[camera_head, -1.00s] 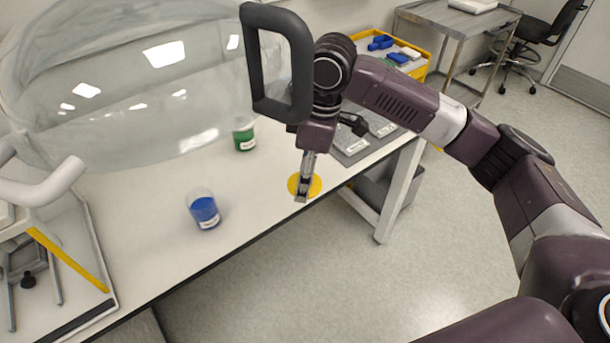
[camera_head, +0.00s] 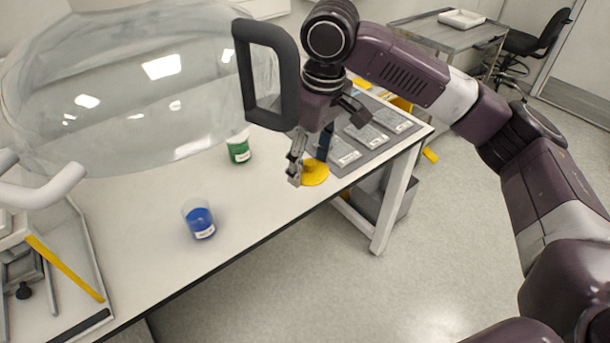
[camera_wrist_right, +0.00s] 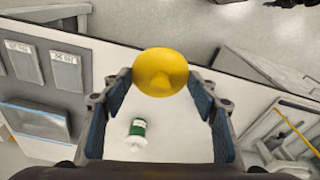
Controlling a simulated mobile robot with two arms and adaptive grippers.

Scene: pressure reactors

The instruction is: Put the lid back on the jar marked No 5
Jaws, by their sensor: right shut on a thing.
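My right gripper (camera_head: 309,162) is shut on a round yellow lid (camera_head: 314,174), near the front edge of the table. In the right wrist view the lid (camera_wrist_right: 160,74) sits between the two fingertips with its raised knob toward the camera. I cannot tell its exact height above the table. A clear jar with blue contents (camera_head: 199,222) stands upright to the lower left. A jar with green contents (camera_head: 239,150) stands farther back; it also shows in the wrist view (camera_wrist_right: 136,132). Both labels are too small to read. My left gripper is not in view.
A large transparent cover (camera_head: 120,90) with a black handle (camera_head: 240,80) fills the upper left. A grey mat (camera_head: 340,172) with labelled plates lies at the table's right end. A stand with a yellow bar (camera_head: 65,270) is at left. The white tabletop (camera_head: 140,235) around the jars is bare.

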